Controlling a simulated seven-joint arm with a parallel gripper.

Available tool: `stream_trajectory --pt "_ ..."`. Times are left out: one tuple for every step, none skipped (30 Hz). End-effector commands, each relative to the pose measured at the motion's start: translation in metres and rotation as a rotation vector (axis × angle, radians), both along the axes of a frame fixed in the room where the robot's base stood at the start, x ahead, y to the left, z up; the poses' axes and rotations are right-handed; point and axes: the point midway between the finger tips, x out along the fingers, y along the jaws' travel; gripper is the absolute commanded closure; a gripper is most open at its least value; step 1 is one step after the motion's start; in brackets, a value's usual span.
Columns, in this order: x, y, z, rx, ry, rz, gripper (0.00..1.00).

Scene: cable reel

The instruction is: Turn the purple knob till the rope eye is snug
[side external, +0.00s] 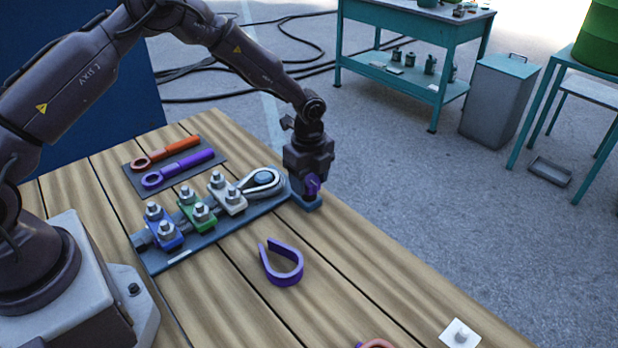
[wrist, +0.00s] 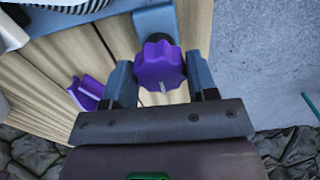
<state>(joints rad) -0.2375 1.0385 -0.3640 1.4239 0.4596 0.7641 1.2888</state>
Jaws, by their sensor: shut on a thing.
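The purple knob (side external: 312,185) sits at the right end of the blue-grey base plate (side external: 208,240). It also shows in the wrist view (wrist: 160,66) as a lobed knob with a pale mark on its lower face. My gripper (side external: 311,178) is over the knob, and in the wrist view its two fingers (wrist: 160,78) stand on either side of it, shut on it. The rope eye (side external: 262,182) is a pale loop around a dark round post, left of the knob. Whether the loop is tight on the post is too small to tell.
Blue (side external: 163,230), green (side external: 198,212) and grey (side external: 228,196) clamps with nuts stand along the plate. Orange (side external: 166,151) and purple wrenches (side external: 180,168) lie on a dark mat behind. A loose purple hook (side external: 282,264) lies in front. The table's right edge is close to the knob.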

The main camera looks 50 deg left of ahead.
Motion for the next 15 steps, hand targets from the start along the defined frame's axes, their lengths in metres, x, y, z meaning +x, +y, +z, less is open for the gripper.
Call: stream_trajectory --pt "-0.0005 0.0002 0.0010 0.001 0.002 -0.004 0.71" --pt "-0.0005 0.0002 0.0010 0.001 0.002 -0.004 0.71" --pt "-0.0005 0.0001 0.0010 0.001 0.002 -0.004 0.71" --pt "-0.0004 0.0001 0.0010 0.001 0.002 -0.004 0.71" --pt "-0.0005 0.0001 0.0010 0.001 0.002 -0.004 0.71" --pt "-0.0004 0.0001 0.0010 0.001 0.002 -0.003 0.71" --pt "-0.0005 0.0000 0.0009 0.001 0.002 -0.003 0.71" --pt "-0.0005 0.0000 0.0009 0.001 0.002 -0.003 0.71" --pt "-0.0005 0.0000 0.0009 0.001 0.002 -0.003 0.45" --pt "-0.0004 0.0000 0.0009 0.001 0.002 -0.003 0.38" --pt "-0.0004 0.0000 0.0008 0.001 0.002 -0.003 0.31" --pt "-0.0004 -0.0001 0.0007 0.001 0.002 -0.002 0.23" --pt "-0.0003 -0.0001 0.0007 0.001 0.001 -0.002 0.23" --pt "-0.0003 -0.0001 0.0006 0.001 0.001 -0.002 0.23" --pt "-0.0003 -0.0001 0.0005 0.001 0.001 -0.002 0.23"
